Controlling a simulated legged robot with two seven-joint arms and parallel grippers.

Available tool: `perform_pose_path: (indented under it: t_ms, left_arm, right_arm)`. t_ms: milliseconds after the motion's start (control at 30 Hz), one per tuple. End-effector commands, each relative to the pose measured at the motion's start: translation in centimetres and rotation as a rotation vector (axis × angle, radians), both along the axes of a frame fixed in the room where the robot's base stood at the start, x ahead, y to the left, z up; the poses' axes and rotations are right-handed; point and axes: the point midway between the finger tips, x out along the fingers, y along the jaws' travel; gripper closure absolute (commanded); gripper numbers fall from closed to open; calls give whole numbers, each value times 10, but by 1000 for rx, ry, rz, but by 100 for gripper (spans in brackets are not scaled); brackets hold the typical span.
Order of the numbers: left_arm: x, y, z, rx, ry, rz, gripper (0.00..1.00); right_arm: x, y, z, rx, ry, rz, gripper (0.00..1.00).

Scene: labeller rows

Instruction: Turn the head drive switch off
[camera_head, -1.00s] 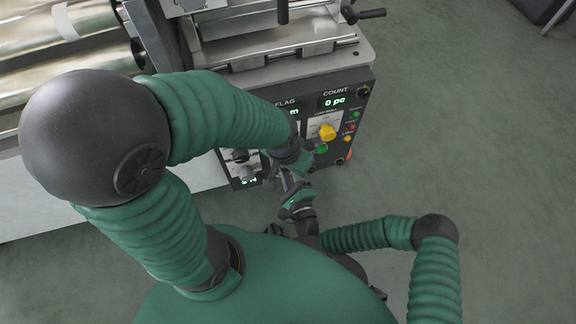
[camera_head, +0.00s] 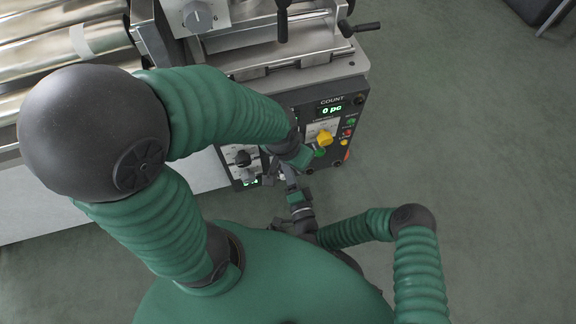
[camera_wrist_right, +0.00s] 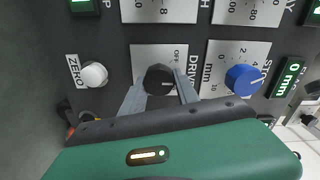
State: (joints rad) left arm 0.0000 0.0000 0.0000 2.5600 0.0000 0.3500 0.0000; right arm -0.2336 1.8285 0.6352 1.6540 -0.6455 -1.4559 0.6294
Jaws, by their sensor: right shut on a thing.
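In the right wrist view, a black knob (camera_wrist_right: 158,80) sits on a pale plate (camera_wrist_right: 144,53) marked OFF above and right of the knob. A short pale mark on the knob points right. My right gripper (camera_wrist_right: 160,92) is shut on this knob, one finger on each side. In the head view my right gripper (camera_head: 290,174) reaches up to the front panel, and the gripped knob is hidden. My left gripper (camera_head: 301,157) hangs close beside it at the panel; its fingers are not clear.
Beside the gripped knob are a white ZERO button (camera_wrist_right: 94,74) and a blue knob (camera_wrist_right: 244,79). In the head view a yellow knob (camera_head: 325,138) and COUNT display (camera_head: 332,109) are on the panel's right. My left arm covers part of the panel. Open floor lies right.

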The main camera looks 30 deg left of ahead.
Motion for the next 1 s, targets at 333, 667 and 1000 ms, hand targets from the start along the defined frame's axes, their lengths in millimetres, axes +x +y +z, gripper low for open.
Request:
perform_pose_path:
  t_ms: [333, 667, 1000]
  left_arm:
    - [0, 0, 23, 0, 0, 0, 64]
    - [0, 0, 37, 0, 0, 0, 64]
    - [0, 0, 44, 0, 0, 0, 64]
  right_arm:
    - [-7, 1, -1, -223, -241, 14, 100]
    - [-8, 1, -2, -406, -455, 16, 100]
    - [-8, 1, -4, -520, -586, 15, 100]
